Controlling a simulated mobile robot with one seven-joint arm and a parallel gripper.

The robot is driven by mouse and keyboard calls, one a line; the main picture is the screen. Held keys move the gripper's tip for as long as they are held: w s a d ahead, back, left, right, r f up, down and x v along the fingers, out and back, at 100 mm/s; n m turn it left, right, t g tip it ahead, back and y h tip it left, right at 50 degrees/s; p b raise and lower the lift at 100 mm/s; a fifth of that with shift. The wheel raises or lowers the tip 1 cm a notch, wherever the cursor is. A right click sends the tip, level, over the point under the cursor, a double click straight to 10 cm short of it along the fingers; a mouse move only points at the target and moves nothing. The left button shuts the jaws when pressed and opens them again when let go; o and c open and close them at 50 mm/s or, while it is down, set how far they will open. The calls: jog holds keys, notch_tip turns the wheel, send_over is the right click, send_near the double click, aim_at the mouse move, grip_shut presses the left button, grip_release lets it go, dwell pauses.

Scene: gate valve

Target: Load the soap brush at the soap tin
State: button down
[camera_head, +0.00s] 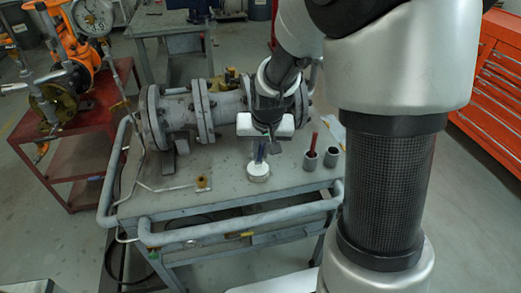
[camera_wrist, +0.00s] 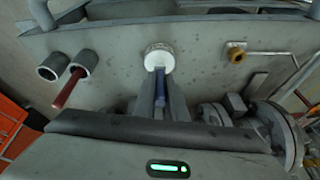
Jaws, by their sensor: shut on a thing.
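The soap tin (camera_head: 258,172) is a small round white tin on the grey cart top, below my gripper; in the wrist view (camera_wrist: 159,57) it lies just beyond the fingertips. My gripper (camera_head: 264,143) points down, shut on a blue-handled brush (camera_head: 260,153). In the wrist view the blue handle (camera_wrist: 160,86) sits between the two fingers and runs toward the tin. The brush's lower end is at the tin; I cannot tell whether it touches the soap. The bristles are hidden.
Two grey cups stand right of the tin: one (camera_head: 310,160) holds a red-handled tool (camera_head: 313,142), the other (camera_head: 331,157) looks empty. A flanged pipe valve (camera_head: 180,110) lies behind. A small brass fitting (camera_head: 203,184) is at left. The cart's front rail (camera_head: 235,231) borders the near side.

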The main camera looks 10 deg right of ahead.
jog(key=shift+r+p, duration=2.25)
jog(key=shift+r, duration=1.15)
